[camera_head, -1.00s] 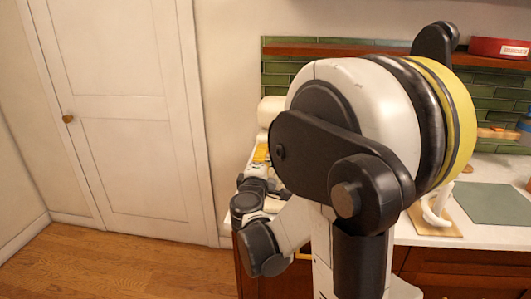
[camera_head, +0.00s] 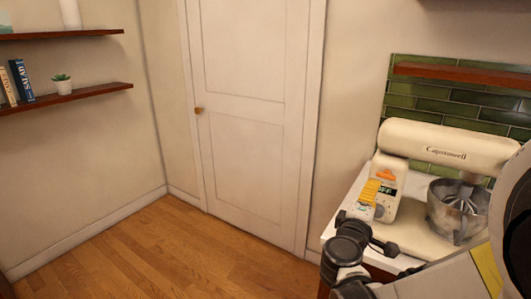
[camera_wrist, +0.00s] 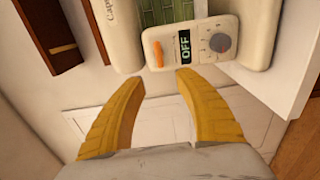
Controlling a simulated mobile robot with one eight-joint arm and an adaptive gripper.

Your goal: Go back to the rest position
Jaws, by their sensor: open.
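My gripper (camera_wrist: 160,75) is open, with its two curved yellow fingers apart and nothing between them. In the wrist view, the fingertips point at the control panel of the cream stand mixer (camera_wrist: 215,50), which has an orange lever, a display reading OFF and a dial. A gap seems to show between fingertips and panel, but I cannot tell its depth. In the head view, the yellow of my gripper (camera_head: 369,192) shows in front of the mixer (camera_head: 440,147). My arm covers part of the counter at the lower right.
The mixer's metal bowl (camera_head: 458,207) is beside its panel, on the white counter (camera_head: 345,207). A white door (camera_head: 250,110) is closed. Wall shelves (camera_head: 65,93) hold books and a small plant at the left. The wooden floor (camera_head: 180,245) is clear.

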